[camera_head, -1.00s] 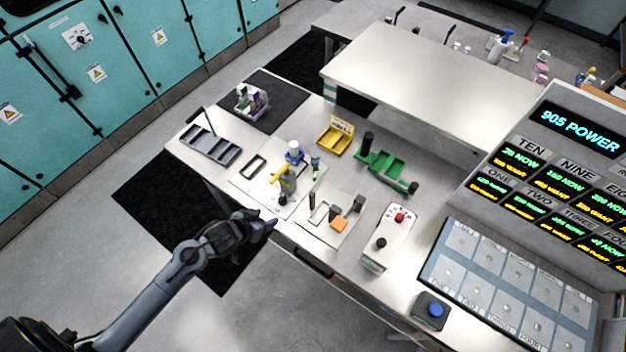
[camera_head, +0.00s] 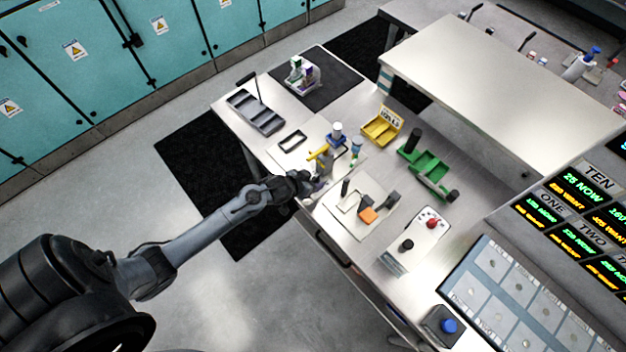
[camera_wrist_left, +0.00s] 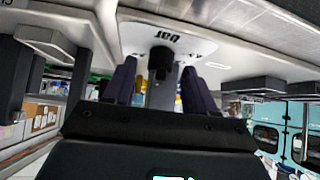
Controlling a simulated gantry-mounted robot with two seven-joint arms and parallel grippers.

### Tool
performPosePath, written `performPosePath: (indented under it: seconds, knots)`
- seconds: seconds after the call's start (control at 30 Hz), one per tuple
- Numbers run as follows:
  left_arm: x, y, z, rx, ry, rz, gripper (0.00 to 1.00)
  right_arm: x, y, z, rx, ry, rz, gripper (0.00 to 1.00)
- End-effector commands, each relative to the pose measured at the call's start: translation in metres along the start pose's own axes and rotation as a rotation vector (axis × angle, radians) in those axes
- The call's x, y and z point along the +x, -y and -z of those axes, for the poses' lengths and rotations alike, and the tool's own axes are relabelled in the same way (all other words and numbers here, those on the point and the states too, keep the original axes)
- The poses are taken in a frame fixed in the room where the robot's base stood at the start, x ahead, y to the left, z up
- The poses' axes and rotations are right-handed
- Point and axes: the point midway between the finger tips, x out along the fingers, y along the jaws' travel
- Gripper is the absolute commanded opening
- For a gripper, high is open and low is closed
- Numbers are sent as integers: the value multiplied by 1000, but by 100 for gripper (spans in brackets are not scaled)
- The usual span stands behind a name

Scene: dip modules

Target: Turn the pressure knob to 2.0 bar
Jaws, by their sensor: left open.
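In the left wrist view, a dark knob (camera_wrist_left: 160,60) shows between my two finger pads, below a white plate (camera_wrist_left: 205,52) marked "bar". Other scale marks are too small to read, so the knob's setting cannot be told. My left gripper (camera_wrist_left: 158,88) is open, with one dark finger on each side of the knob; I cannot tell whether they touch it. In the head view, my left gripper (camera_head: 319,186) is at the table's front edge, beside the yellow-handled fixture (camera_head: 320,156). The knob is not clearly visible there. My right gripper is not in view.
An orange block (camera_head: 368,215) on a white plate lies just right of my gripper. A control box (camera_head: 425,236) with red and black knobs stands further right. A grey tray (camera_head: 256,112), yellow box (camera_head: 381,127) and green tray (camera_head: 432,172) sit around the fixture.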

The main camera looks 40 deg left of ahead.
Motion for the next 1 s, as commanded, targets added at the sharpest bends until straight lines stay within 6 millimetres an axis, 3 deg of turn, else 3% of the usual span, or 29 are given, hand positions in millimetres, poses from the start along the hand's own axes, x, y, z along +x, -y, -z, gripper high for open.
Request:
performPosePath:
  seconds: [0.47,0.83,1.0]
  knots:
    - [10,0,0,0,-1,0,56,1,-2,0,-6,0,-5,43]
    - [10,0,0,0,-1,0,0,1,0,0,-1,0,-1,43]
    - [9,0,0,7,0,-7,0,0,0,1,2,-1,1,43]
